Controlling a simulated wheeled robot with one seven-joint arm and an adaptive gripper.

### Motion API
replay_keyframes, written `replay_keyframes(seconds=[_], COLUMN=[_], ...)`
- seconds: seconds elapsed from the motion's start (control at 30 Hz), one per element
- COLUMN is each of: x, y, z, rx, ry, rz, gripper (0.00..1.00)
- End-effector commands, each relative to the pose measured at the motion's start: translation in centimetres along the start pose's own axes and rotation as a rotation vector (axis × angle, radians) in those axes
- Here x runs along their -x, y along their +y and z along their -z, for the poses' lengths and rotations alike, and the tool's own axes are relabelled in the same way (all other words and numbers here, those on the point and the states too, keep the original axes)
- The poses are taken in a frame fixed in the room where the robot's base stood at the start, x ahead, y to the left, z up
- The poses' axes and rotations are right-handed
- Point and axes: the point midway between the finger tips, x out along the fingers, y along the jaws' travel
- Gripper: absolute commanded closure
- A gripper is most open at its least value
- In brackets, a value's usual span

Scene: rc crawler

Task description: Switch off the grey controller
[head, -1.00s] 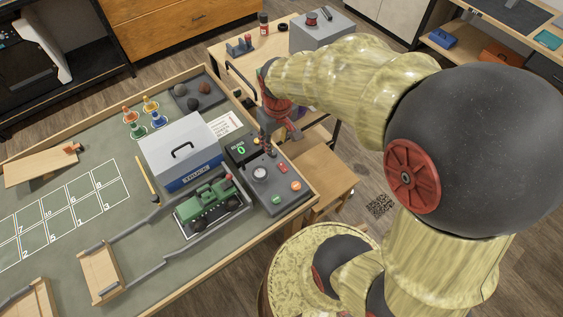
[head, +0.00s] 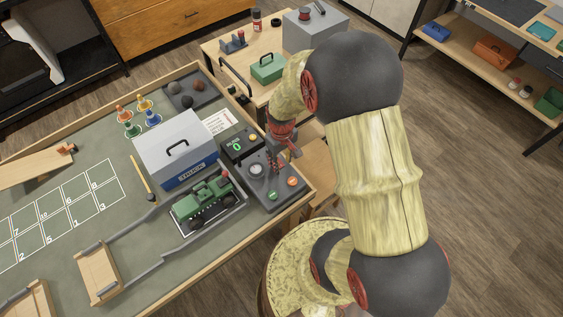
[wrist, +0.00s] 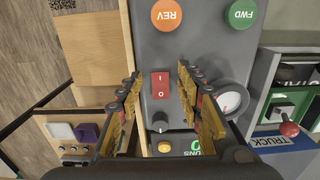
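The grey controller (head: 264,203) lies on the green-topped table, beside the green truck (head: 203,203). In the wrist view, the controller (wrist: 205,45) carries a red rocker switch (wrist: 160,85) marked I and O, an orange REV button (wrist: 166,15), a green FWD button (wrist: 240,14), a dark knob (wrist: 159,123) and a white dial (wrist: 229,100). Which side of the switch is pressed cannot be told. My gripper (head: 283,158) is over the controller, pointing down. In the wrist view my gripper (wrist: 158,80) is open, its fingers apart on either side of the switch; contact cannot be told.
A black RUNS counter box (head: 240,145) adjoins the controller. A grey TRUCK case (head: 176,150) stands left of it. Cones, rocks and a wooden ramp (head: 38,168) are farther off. A side table (head: 215,50) behind holds a green toolbox (head: 268,68) and a grey box.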

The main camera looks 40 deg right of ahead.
Motion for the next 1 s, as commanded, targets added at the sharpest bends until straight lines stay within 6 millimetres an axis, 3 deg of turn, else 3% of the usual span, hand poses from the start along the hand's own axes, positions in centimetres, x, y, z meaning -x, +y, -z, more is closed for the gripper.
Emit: replay_keyframes(seconds=[0.3,0.9,1.0], x=[-0.18,-0.17,-0.17], y=[0.00,0.00,-0.01], z=[0.02,0.00,0.00], rx=[0.000,0.000,0.000], ry=[0.001,0.000,0.000], rz=[0.000,0.000,0.000], gripper=[0.65,0.99,1.00])
